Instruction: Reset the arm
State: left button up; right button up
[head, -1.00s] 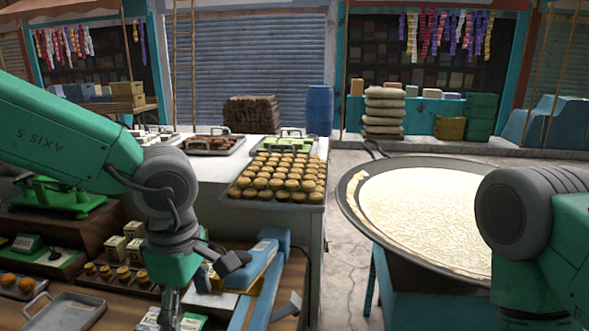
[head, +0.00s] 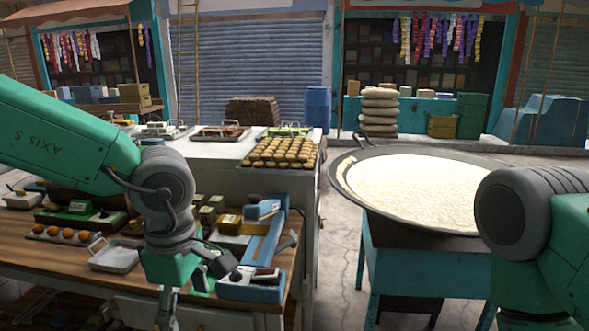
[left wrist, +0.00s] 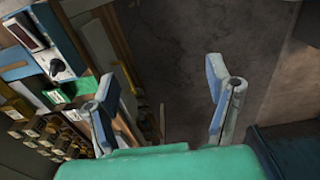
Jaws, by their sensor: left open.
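My left arm (head: 70,135) comes in from the left in the head view, with its wrist bent down in front of the wooden counter. In the left wrist view my left gripper (left wrist: 162,95) has its two fingers spread wide, with nothing between them. Bare dark floor shows beyond the fingers. My right arm (head: 560,240) shows only in part at the right edge of the head view; its gripper is out of frame.
The wooden counter (head: 50,255) holds a grey tray (head: 115,258), small boxes and a blue device (head: 250,290). Behind is a tray of buns (head: 283,152). A large round pan (head: 420,190) stands right on a blue stand (head: 425,265). Floor between is clear.

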pick_arm(q)
jog(key=s+a+f+m+t+y+b, duration=0.15)
jog(key=a+f+m+b, duration=0.35)
jog(key=f, duration=0.8)
jog(key=s+a+f+m+t+y+b, duration=0.15)
jog(key=a+f, duration=0.45)
jog(key=f, duration=0.6)
jog(key=s+a+f+m+g+h+b, duration=0.1)
jog(key=s+f+m+g+h+b, duration=0.1)
jog(key=s+f+m, duration=0.8)
jog(key=s+f+h+b, duration=0.1)
jog(key=s+f+b, duration=0.1)
jog(key=s+f, duration=0.4)
jog(key=shift+s+a, duration=0.3)
jog(key=shift+s, duration=1.35)
pick_arm(e)
notch_tip(320, 180, down, 11)
jog(key=shift+a+r, duration=0.15)
jog(key=shift+a, duration=0.05)
pick_arm(q)
jog(key=shift+a+m, duration=0.2)
jog(key=shift+m, duration=0.05)
pick_arm(e)
jog(key=shift+w+a, duration=0.1)
jog(key=shift+a, duration=0.1)
pick_arm(q)
jog(key=shift+w+a+f, duration=0.1)
jog(key=shift+w, duration=0.05)
pick_arm(e)
jog(key=shift+a+r, duration=0.1)
